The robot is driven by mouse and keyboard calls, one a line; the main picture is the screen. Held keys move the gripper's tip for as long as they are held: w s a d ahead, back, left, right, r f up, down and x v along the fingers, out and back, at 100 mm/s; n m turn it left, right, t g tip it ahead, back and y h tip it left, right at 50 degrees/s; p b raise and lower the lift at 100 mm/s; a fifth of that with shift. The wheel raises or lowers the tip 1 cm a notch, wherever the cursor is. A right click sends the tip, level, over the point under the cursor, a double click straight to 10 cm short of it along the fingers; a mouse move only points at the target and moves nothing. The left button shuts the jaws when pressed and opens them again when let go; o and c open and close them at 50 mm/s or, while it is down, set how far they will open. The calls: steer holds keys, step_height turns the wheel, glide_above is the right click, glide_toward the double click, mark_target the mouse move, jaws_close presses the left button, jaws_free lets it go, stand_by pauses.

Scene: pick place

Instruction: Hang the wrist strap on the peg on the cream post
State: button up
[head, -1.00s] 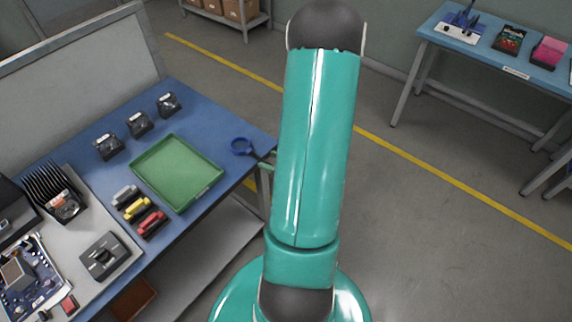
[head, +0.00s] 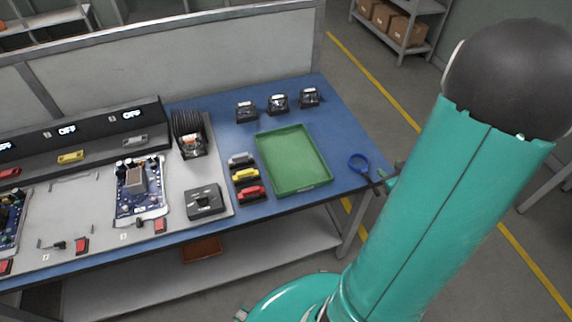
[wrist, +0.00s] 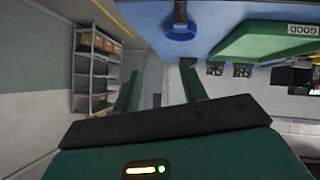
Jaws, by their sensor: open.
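The wrist strap, a blue ring (head: 358,163) with a dark piece running from it, lies at the right end of the blue bench. The ring also shows at the top of the wrist view (wrist: 180,33). My gripper (wrist: 160,75) is open, with its two green fingers apart and nothing between them. The ring is beyond the fingertips and clear of them. In the head view, a teal tip of my gripper (head: 391,178) shows beside the dark piece; my arm hides the rest. I see no cream post or peg.
A green tray (head: 325,182) lies left of the strap on the blue bench (head: 350,133). Several small dark devices (head: 278,103) stand behind it. Coloured clips (head: 246,175) and a grey box (head: 205,202) sit further left. Shelving with cartons (head: 402,25) stands behind.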

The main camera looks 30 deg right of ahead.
steer(key=w+a+r+g+h, duration=0.2)
steer(key=w+a+r, duration=0.2)
steer(key=w+r, duration=0.4)
steer(key=s+a+r+g+y, duration=0.1)
steer(key=a+r, duration=0.4)
steer(key=a, duration=0.5)
steer(key=s+a+r+m+y, duration=0.1)
steer(key=s+a+r, duration=0.1)
steer(key=a+r, duration=0.4)
steer(key=a, duration=0.3)
steer(key=shift+a+g+y, duration=0.35)
steer(key=shift+g+y, duration=0.05)
steer(key=s+a+y, duration=0.1)
steer(key=s+a, duration=0.1)
steer(key=a, duration=0.1)
steer(key=s+a+r+g+y, duration=0.1)
steer(key=s+a, duration=0.1)
steer(key=a, duration=0.1)
steer(key=s+a+r+n, duration=0.1)
steer(key=s+a, duration=0.1)
steer(key=a, duration=0.2)
steer(key=shift+s+r+y, duration=0.15)
steer(key=shift+s+y, duration=0.05)
steer(key=shift+y, duration=0.2)
steer(key=shift+c, duration=0.3)
